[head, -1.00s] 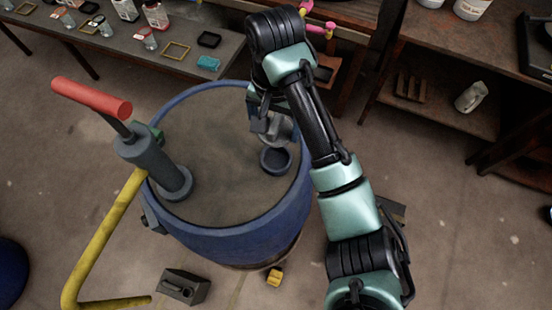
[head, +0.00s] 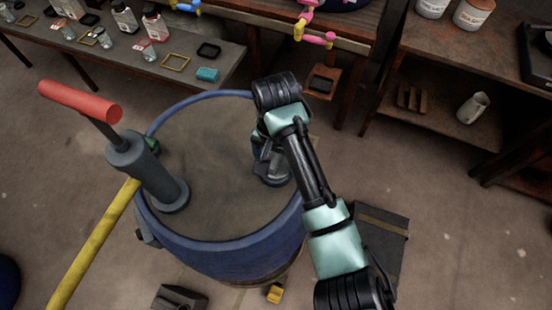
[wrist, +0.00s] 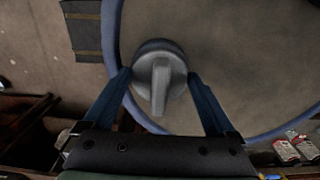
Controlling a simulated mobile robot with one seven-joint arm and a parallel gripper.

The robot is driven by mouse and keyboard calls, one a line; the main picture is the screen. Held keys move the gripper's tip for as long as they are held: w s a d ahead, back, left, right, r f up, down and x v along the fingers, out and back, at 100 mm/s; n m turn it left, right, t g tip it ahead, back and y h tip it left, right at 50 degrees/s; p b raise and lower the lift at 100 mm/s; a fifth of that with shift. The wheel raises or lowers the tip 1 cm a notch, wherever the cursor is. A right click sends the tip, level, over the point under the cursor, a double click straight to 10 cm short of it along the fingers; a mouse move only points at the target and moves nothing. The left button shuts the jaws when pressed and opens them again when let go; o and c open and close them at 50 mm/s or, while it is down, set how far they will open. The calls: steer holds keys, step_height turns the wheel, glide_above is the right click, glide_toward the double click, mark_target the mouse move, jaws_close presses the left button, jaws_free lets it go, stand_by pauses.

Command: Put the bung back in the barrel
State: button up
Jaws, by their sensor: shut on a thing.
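The bung (wrist: 160,82) is a grey disc with a raised grip bar. My gripper (wrist: 158,74) has its blue fingers on either side of it, shut on it. The barrel (head: 232,252) is a large blue drum with a brown top. In the head view, my gripper (head: 268,150) holds the bung (head: 277,163) low at the dark collar (head: 272,181) of the opening, on the right of the top. The collar is mostly hidden, so I cannot tell whether the bung is seated in it.
A grey pump with a red handle (head: 80,101) stands on the barrel's left, with a yellow pipe (head: 95,240) beside it. A bench (head: 130,50) with jars and small trays stands behind. A shelf (head: 440,100) is at right. Small blocks lie on the floor in front.

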mark_target(276, 158)
steer(key=o, duration=1)
steer(key=shift+r, duration=0.1)
step_height(276, 158, up, 12)
steer(key=p, duration=0.4)
